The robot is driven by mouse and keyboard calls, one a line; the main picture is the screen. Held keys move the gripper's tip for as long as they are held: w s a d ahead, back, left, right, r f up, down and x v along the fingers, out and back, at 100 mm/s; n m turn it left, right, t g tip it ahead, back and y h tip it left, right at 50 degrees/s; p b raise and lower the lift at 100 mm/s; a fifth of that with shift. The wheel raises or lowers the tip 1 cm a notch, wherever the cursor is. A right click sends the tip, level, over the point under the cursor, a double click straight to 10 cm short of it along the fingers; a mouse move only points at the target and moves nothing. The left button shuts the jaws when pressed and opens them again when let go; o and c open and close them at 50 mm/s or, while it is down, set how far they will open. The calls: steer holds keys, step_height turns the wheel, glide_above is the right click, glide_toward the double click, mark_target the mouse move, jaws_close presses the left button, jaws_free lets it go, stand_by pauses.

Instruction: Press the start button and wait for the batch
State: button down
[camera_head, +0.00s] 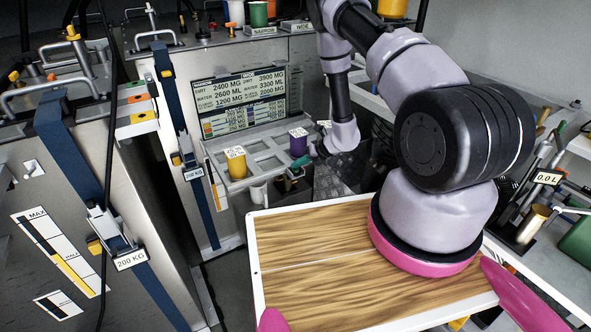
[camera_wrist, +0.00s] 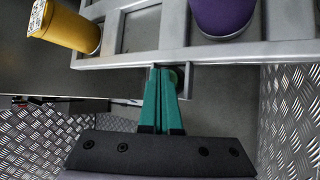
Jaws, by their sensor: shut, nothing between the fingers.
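My gripper (camera_head: 281,186) is shut, with its teal fingers together and empty. In the wrist view the fingers (camera_wrist: 161,72) point at the front rail of a grey rack. In the head view no start button can be made out there. A yellow canister (camera_head: 235,162) and a purple canister (camera_head: 298,142) stand in the rack (camera_head: 262,158); they also show in the wrist view, yellow at left and purple at right.
A display board (camera_head: 238,100) with figures for water and other amounts is behind the rack. Strapped metal tanks (camera_head: 50,180) fill the left. A wood-topped tray (camera_head: 300,285) is in front of me. Diamond-plate walls (camera_wrist: 290,115) flank the gripper. A cluttered shelf is at right.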

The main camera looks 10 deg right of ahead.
mark_target(298, 170)
steer(key=shift+f, duration=0.2)
stand_by(0.5)
steer(key=shift+r, duration=0.9)
steer(key=shift+r, duration=2.55)
